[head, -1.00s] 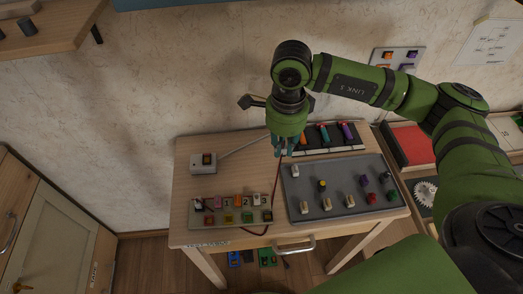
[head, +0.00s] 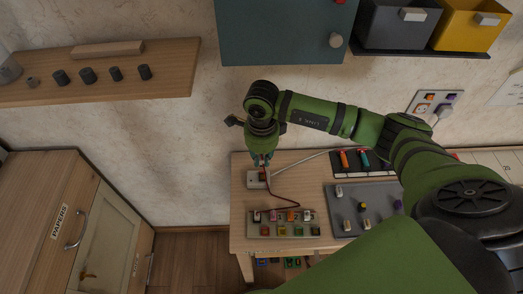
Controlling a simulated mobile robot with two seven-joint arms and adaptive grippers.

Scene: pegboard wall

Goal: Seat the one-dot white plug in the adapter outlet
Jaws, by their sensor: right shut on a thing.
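My right gripper (head: 262,161) points down over the white adapter outlet (head: 252,181) at the table's left back. It is shut on a small plug that its fingers and the distance mostly hide. A dark red cord (head: 296,205) runs from the fingers to the right and down towards the panel. I cannot make out the plug's dot or colour, nor whether it touches the outlet or is in it. A pale cord (head: 301,160) leads from the adapter towards the wall. My left gripper is not in view.
A panel with numbered labels and coloured sockets (head: 284,231) lies at the table's front. A grey tray (head: 382,232) with several small white and coloured pieces is to its right, partly behind my arm. A dark rack (head: 337,163) stands at the back. Bare wood (head: 241,200) lies left of the adapter.

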